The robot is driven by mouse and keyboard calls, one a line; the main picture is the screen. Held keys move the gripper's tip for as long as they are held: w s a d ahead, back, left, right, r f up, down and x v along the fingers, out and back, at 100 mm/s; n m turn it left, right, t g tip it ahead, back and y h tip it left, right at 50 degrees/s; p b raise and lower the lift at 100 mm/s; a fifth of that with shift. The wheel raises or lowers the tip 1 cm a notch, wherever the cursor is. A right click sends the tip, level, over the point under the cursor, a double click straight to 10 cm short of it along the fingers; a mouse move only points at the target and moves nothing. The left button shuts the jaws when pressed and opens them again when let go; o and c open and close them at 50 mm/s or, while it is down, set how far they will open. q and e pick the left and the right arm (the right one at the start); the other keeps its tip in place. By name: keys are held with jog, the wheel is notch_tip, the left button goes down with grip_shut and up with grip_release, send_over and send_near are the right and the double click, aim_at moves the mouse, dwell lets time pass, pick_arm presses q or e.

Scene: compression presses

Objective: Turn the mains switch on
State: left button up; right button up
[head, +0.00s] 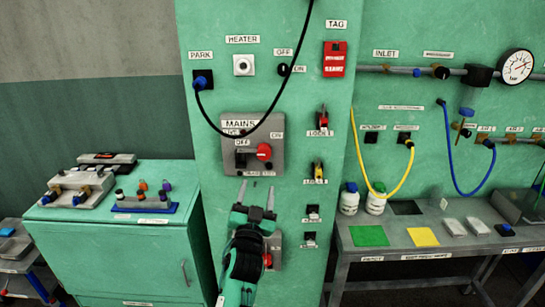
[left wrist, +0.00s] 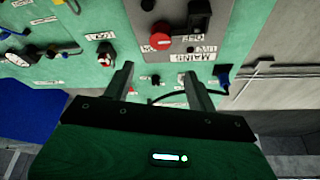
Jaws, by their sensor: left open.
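The mains switch (head: 264,152) is a red knob on a grey plate (head: 268,120) labelled MAINS, with OFF marked at left and ON at right. A black block (head: 240,159) sits left of the knob. I cannot tell the switch's setting. My left gripper (head: 257,188) is below the plate, its fingers spread and pointing up, empty. In the left wrist view, which is upside down, the red knob (left wrist: 160,41) shows beyond the open left fingers (left wrist: 158,78), apart from them. My right gripper is not in view.
A black cable hangs across the mains plate from the blue PARK plug (head: 200,84). Red and yellow lockout devices (head: 322,118) sit to the right. Another red knob (head: 268,259) is beside my left arm, below. A green cabinet (head: 120,240) stands left, a grey bench (head: 440,245) right.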

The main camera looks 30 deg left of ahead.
aim_at(264, 154)
pick_arm(q)
jog(key=p+x, duration=0.4)
jog(key=x, duration=0.7)
jog(key=shift+x, duration=0.8)
jog(key=shift+f, duration=0.15)
grip_shut()
